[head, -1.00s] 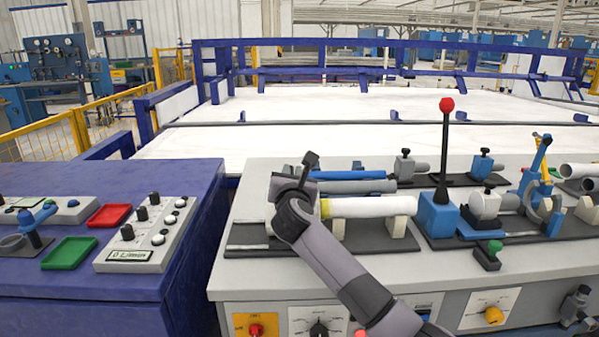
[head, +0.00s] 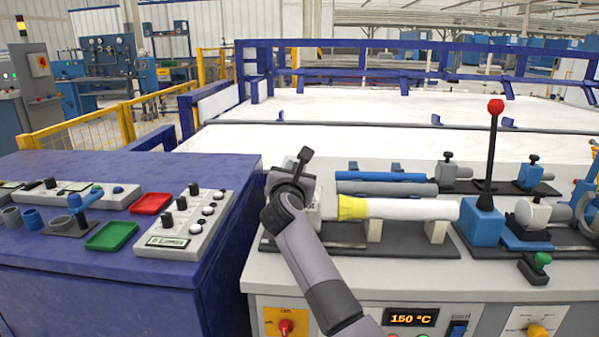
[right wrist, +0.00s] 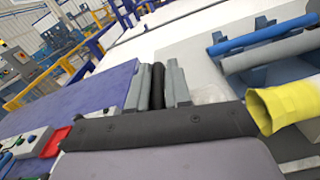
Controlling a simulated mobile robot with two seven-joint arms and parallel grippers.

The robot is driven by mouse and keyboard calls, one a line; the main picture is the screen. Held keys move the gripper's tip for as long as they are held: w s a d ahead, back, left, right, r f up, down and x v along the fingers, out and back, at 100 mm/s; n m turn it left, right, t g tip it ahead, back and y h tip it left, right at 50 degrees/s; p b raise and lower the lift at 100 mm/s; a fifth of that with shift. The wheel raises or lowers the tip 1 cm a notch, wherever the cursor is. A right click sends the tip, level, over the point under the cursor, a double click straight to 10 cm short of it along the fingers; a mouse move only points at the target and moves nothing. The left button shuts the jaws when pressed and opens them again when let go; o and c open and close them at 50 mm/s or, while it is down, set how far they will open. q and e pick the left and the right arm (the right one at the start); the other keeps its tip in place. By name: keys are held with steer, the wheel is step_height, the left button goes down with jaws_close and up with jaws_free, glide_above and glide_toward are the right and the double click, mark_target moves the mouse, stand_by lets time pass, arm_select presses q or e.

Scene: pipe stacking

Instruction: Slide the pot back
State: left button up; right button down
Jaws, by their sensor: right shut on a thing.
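My right gripper (head: 290,180) is at the left end of the grey bench, shut on a dark upright handle. The handle (right wrist: 157,85) shows between the two grey fingers in the right wrist view. The pot (head: 314,208) is a pale part just left of the pipe, mostly hidden behind my gripper and wrist. The white pipe (head: 405,209) lies level on two cream supports. Its flared yellow end (head: 351,207) is bare, and also shows in the right wrist view (right wrist: 285,107). My left gripper is not in view.
A blue pipe (head: 392,177) and a grey-blue pipe (head: 388,188) lie behind the white one. A lever with a red knob (head: 495,106) stands right. A blue cabinet (head: 130,270) with a control box (head: 187,225) and trays stands left. The display (head: 412,318) reads 150 °C.

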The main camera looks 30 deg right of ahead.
steer(key=c, duration=1.4)
jaws_free()
steer(key=shift+w+a+r, duration=0.1)
steer(key=shift+a+r, duration=0.15)
steer(key=shift+a, duration=0.1)
steer(key=shift+o, duration=1.3)
steer(key=shift+w+a, duration=0.1)
steer(key=shift+a, duration=0.05)
steer(key=shift+f, duration=0.15)
steer(key=shift+f, duration=0.1)
steer(key=v, duration=0.7)
